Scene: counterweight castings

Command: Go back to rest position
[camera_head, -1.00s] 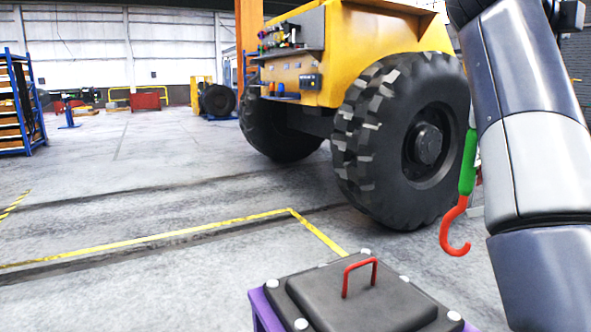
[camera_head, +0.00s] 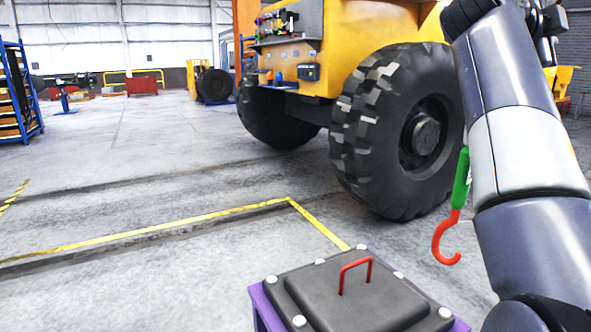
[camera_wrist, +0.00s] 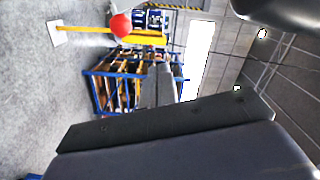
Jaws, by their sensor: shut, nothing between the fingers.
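My gripper (camera_wrist: 165,122) shows in the wrist view as a dark block with small bolts across the lower part. It is shut, with nothing seen held in it. In the head view my arm rises along the right edge, and its far end is cut off or too small to make out. A dark grey casting (camera_head: 330,295) with a red handle (camera_head: 355,264) and pale corner bolts sits on a purple stand (camera_head: 262,310) at the bottom of the head view, apart from my arm.
A red hook (camera_head: 446,240) with a green upper part hangs beside my arm. A yellow vehicle (camera_head: 370,25) with big black tyres stands behind. Blue shelving (camera_head: 38,95) is at far left. Floor at left is open.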

